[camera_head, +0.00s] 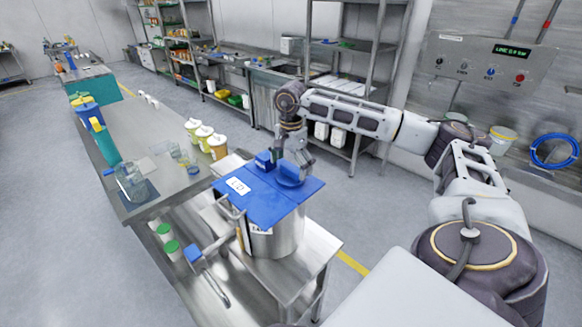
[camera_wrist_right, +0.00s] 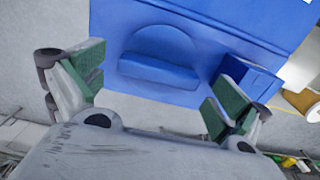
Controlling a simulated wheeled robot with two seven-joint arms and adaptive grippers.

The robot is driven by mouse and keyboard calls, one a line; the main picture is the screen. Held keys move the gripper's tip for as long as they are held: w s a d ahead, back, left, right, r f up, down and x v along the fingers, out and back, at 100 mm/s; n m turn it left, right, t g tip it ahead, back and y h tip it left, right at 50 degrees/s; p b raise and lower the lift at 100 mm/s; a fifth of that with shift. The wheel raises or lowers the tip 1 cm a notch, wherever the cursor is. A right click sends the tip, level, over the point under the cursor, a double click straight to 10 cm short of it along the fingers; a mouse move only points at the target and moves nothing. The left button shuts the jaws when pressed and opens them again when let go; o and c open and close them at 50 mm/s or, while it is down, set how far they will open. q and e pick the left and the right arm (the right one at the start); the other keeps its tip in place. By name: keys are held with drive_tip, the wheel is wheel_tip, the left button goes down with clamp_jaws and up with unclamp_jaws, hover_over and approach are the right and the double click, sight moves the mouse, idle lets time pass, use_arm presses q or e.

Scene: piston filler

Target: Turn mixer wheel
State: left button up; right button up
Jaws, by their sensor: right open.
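A steel pot (camera_head: 278,238) with a flat blue lid (camera_head: 245,203) stands on a steel table. A rounded blue piece (camera_head: 290,174), possibly the mixer wheel, stands up from the lid near its far right edge. In the right wrist view this piece (camera_wrist_right: 162,55) looks like a half disc with a block at its front. My right gripper (camera_head: 292,160) is above and close by it. Its green-padded fingers (camera_wrist_right: 163,92) are spread wide with nothing between them. Whether they touch the lid cannot be told. My left gripper is not in view.
A blue box (camera_head: 264,160) sits beside the rounded piece on the lid. A long steel table (camera_head: 150,130) holds jars and a glass vessel. Floor shows at the right.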

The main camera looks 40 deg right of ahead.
drive_tip(key=shift+f, duration=0.4)
drive_tip(key=c, duration=0.9)
drive_tip(key=shift+c, duration=0.2)
drive_tip(key=shift+m, duration=0.6)
